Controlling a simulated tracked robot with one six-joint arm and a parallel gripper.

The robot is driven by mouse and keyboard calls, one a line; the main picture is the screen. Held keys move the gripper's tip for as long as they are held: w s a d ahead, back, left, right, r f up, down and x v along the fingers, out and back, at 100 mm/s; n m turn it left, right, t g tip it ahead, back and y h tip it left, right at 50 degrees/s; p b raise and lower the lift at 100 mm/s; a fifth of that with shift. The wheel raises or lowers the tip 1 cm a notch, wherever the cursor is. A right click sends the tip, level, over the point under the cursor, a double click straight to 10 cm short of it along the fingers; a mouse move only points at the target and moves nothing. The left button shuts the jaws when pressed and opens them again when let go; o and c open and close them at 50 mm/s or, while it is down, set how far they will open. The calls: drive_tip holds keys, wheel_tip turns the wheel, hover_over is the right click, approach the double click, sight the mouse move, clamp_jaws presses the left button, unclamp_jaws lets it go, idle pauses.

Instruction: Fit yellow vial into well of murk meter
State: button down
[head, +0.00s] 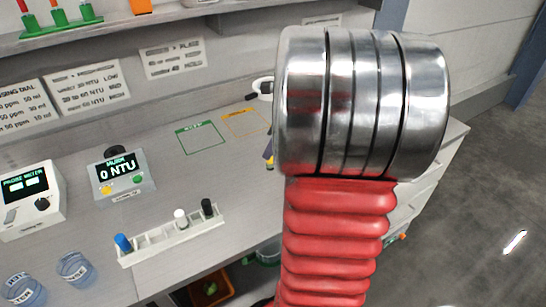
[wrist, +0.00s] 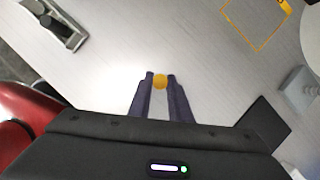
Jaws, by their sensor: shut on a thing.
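The yellow vial (wrist: 160,82) shows as a round yellow cap between the two dark fingertips of my gripper (wrist: 160,76) in the wrist view. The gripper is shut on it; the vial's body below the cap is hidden. In the head view my arm hides most of the gripper; a small dark and yellow bit shows at the arm's left edge. The murk meter (head: 124,176) stands on the bench at left, its screen reading 0 NTU, with a yellow spot and a green button on its front.
A white rack (head: 150,246) holds blue, white and black-capped vials in front of the meter. The probe meter (head: 30,200) and two labelled beakers (head: 76,268) stand at left. Green (head: 200,138) and orange (head: 245,123) outlines mark bare bench. A shelf (head: 110,28) runs above.

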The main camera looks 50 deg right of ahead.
drive_tip(key=shift+f, duration=1.85)
drive_tip(key=c, duration=1.6)
unclamp_jaws()
drive_tip(key=shift+f, duration=0.1)
drive_tip(key=shift+c, duration=0.2)
drive_tip(key=v, duration=1.2)
drive_tip(key=shift+a, duration=0.1)
